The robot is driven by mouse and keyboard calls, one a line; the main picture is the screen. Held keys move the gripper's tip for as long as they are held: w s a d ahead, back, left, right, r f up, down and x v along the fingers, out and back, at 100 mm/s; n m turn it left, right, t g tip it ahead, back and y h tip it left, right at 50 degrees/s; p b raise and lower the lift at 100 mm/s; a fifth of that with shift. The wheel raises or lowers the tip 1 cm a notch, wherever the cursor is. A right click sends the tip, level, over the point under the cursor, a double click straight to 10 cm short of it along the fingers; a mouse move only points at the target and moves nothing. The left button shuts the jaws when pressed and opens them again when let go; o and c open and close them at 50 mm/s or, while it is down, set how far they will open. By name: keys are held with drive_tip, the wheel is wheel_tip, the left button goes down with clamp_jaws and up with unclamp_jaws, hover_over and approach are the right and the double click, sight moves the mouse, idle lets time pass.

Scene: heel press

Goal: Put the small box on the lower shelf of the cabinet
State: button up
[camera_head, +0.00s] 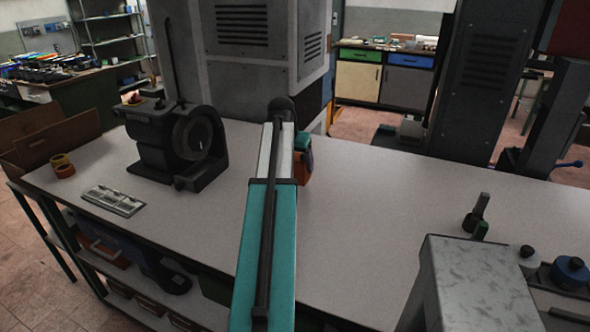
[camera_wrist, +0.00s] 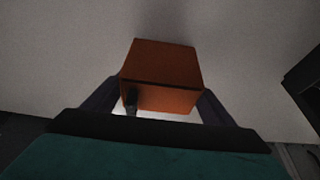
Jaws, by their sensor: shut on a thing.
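The small box (camera_wrist: 160,63) is orange-brown and sits between the two dark fingers of my gripper (camera_wrist: 160,88) in the wrist view. My gripper is shut on it. In the head view an orange patch of the box (camera_head: 304,164) shows just right of my arm's end, over the workbench top; my arm hides the rest and most of the gripper. I cannot tell whether the box touches the bench. A cabinet (camera_head: 385,78) with pale and grey doors and green and blue drawers stands in the background; no open lower shelf shows in it.
The pale workbench (camera_head: 380,215) is clear right of my arm. A dark grinder-like machine (camera_head: 175,145), tape rolls (camera_head: 62,165) and a metal tray (camera_head: 113,201) stand at left. A grey machine (camera_head: 478,290) is at front right. Under the bench is a shelf with bins (camera_head: 150,303).

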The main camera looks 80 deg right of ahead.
sight(295, 170)
drive_tip(key=shift+w+d, duration=0.2)
drive_tip(key=shift+d, duration=0.5)
wheel_tip(295, 170, down, 2)
drive_tip(key=shift+a+f+p, duration=0.1)
drive_tip(key=shift+a+p, duration=0.05)
drive_tip(key=shift+p, duration=0.5)
drive_tip(key=shift+f, duration=0.75)
drive_tip(key=shift+f, duration=0.1)
drive_tip(key=o, duration=1)
drive_tip(key=shift+b+v, duration=1)
drive_tip(key=shift+v, duration=5.05)
